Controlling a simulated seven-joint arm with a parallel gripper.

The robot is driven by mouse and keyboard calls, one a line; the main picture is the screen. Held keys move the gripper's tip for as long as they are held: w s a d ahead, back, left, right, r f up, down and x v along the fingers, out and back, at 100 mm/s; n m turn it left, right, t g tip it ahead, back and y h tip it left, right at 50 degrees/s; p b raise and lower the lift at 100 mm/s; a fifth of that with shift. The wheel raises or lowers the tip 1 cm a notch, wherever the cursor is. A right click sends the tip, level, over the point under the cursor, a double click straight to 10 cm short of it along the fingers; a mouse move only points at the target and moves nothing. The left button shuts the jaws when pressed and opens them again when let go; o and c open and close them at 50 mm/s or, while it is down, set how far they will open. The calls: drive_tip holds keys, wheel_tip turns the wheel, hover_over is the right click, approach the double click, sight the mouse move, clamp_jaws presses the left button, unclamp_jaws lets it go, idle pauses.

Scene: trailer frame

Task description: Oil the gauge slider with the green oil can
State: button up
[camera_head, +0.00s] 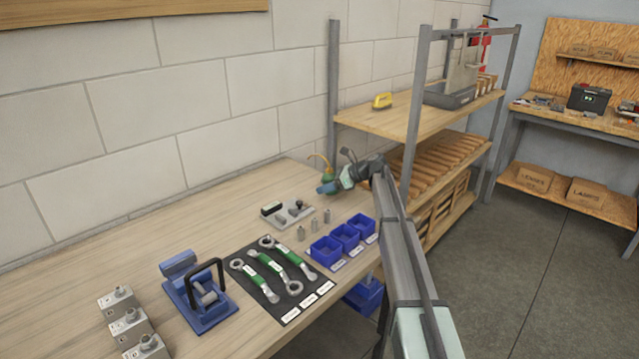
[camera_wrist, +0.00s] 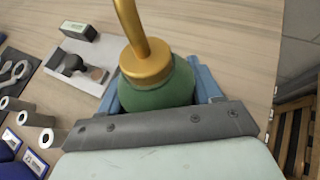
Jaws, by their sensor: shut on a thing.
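The green oil can (camera_wrist: 158,88) with its brass collar and spout fills the middle of the wrist view. It stands between the two blue fingers of my gripper (camera_wrist: 160,84), which is shut on it. In the head view the oil can (camera_head: 329,172) shows at the back of the bench, partly hidden by my gripper (camera_head: 330,185). The gauge (camera_head: 287,212) is a grey plate with a dark green block and a dark knob, lying on the bench left of my gripper. It also shows in the wrist view (camera_wrist: 92,62) left of the can. Whether the can touches the bench I cannot tell.
Small metal cylinders (camera_head: 314,226) and blue bins (camera_head: 346,236) stand in front of the gauge. A shelf rack (camera_head: 410,115) stands right. Bare bench lies along the wall.

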drive_tip(key=shift+f+n+g, duration=0.1)
drive_tip(key=shift+n+g, duration=0.6)
drive_tip(key=shift+g, duration=0.1)
drive_tip(key=s+n+g, duration=0.2)
drive_tip(key=s+n+g+h, duration=0.1)
drive_tip(key=s+n+g, duration=0.1)
drive_tip(key=s+d+n+g, duration=0.1)
drive_tip(key=s+n+g, duration=0.1)
drive_tip(key=s, duration=0.1)
drive_tip(key=d+h, duration=0.1)
drive_tip(key=h, duration=0.2)
drive_tip(key=shift+w+d+t+h, duration=0.1)
drive_tip(key=shift+d+t+h, duration=0.2)
drive_tip(key=shift+d+t, duration=0.1)
drive_tip(key=shift+w+d+r+m+t+h, duration=0.15)
drive_tip(key=shift+d+m+t+h, duration=0.1)
drive_tip(key=shift+h, duration=1)
drive_tip(key=shift+d+r+m+t+h, duration=0.15)
drive_tip(key=shift+d+t+h, duration=0.1)
drive_tip(key=shift+h, duration=1)
wheel_tip(320, 180, up, 3)
drive_tip(key=y, duration=0.4)
drive_tip(key=shift+r+g, duration=0.15)
drive_tip(key=shift+g, duration=0.25)
drive_tip(key=shift+r+n+y, duration=0.3)
drive_tip(key=shift+r+y, duration=0.05)
drive_tip(key=shift+y, duration=0.15)
